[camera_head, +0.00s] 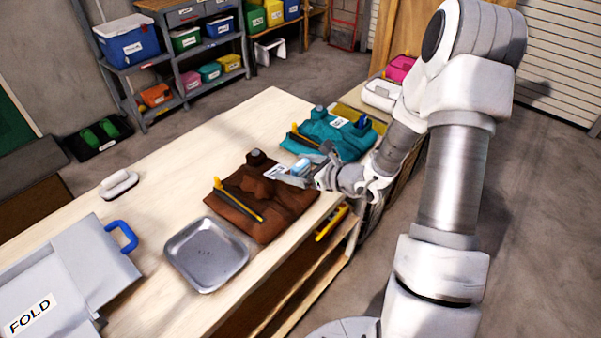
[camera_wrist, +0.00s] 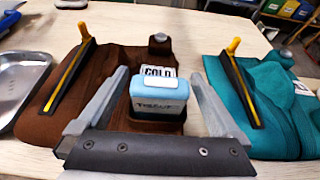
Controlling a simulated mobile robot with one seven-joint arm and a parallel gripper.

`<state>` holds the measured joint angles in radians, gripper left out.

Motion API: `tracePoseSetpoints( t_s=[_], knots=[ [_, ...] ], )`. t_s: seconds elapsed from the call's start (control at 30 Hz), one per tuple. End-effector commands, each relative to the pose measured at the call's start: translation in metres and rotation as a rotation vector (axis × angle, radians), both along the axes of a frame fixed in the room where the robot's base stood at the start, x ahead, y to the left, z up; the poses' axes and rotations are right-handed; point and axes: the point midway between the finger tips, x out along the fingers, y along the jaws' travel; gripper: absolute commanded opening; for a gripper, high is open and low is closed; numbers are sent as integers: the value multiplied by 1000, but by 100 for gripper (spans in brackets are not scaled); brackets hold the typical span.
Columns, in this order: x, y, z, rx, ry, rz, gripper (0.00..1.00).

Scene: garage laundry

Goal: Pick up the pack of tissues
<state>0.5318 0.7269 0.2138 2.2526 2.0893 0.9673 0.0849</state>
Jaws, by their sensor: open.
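The pack of tissues (camera_wrist: 160,92) is a small light-blue and white block with dark lettering. In the wrist view it sits between the two fingers of my gripper (camera_wrist: 158,95), which is open, with a gap on each side. It rests on or just above the brown folded cloth (camera_wrist: 108,72), in front of a white label (camera_wrist: 157,71) reading COLD. In the head view the pack (camera_head: 301,165) shows at my gripper (camera_head: 300,178), over the right edge of the brown cloth (camera_head: 250,205); part of it is hidden by the gripper.
A teal cloth (camera_head: 338,133) with a yellow-and-black tool lies just right of the brown one. A metal tray (camera_head: 206,253), a grey FOLD board (camera_head: 75,270) and a white handled object (camera_head: 118,184) are on the wooden table (camera_head: 165,160). Shelves with bins (camera_head: 128,48) stand behind.

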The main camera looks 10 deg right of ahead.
Motion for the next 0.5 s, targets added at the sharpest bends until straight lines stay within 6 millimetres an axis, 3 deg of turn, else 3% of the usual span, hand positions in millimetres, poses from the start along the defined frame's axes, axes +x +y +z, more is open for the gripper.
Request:
tracePoseSetpoints(
  t_s=[0.37,0.5],
  knots=[
    [10,8,-5,1,1,0,100],
    [10,7,-5,0,0,0,75]
  ],
)
